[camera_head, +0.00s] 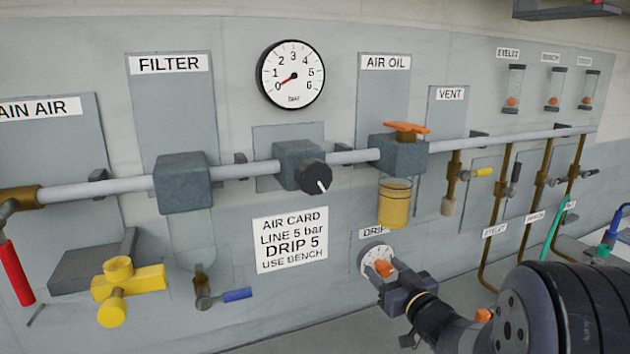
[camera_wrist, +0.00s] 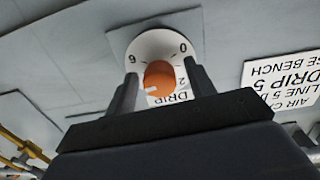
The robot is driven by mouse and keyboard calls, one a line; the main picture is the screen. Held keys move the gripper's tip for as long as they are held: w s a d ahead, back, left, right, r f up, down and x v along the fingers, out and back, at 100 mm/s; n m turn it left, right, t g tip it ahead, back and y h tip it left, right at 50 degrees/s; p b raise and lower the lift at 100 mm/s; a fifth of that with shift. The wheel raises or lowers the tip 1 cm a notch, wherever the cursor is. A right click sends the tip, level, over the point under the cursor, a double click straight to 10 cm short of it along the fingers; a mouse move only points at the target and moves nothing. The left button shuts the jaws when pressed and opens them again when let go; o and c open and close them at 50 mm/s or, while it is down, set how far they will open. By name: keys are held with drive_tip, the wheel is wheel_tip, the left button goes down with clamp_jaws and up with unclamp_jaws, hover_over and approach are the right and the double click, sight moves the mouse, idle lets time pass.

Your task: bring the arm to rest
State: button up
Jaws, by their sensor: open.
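My gripper (camera_head: 393,284) is at the lower right of the head view, in front of the drip dial (camera_head: 367,258) on the grey panel. The dial has a white face and an orange knob (camera_head: 384,268). In the wrist view the knob (camera_wrist: 159,78) shows between my two dark fingers (camera_wrist: 160,90), which stand apart on either side of it. I cannot tell whether either finger touches the knob. The word DRIP below the dial shows upside down in the wrist view. My arm covers the lower right of the head view.
The amber oil bowl (camera_head: 395,203) hangs above my gripper. The air card (camera_head: 290,237) is to its left. Brass pipes (camera_head: 497,230) with valves run down the panel to the right, close to my arm. A yellow valve handle (camera_head: 125,288) is at the lower left.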

drive_tip(key=n+b, duration=0.2)
drive_tip(key=n, duration=0.2)
drive_tip(key=shift+f+n+b, duration=0.15)
drive_tip(key=shift+n+b, duration=0.2)
drive_tip(key=shift+n, duration=0.05)
drive_tip(key=n+b, duration=0.3)
drive_tip(key=n, duration=0.3)
drive_tip(key=n+b, duration=0.3)
drive_tip(key=n, duration=0.3)
drive_tip(key=n+b, duration=0.1)
drive_tip(key=n, duration=0.3)
drive_tip(key=shift+y, duration=0.4)
drive_tip(key=shift+r, duration=0.2)
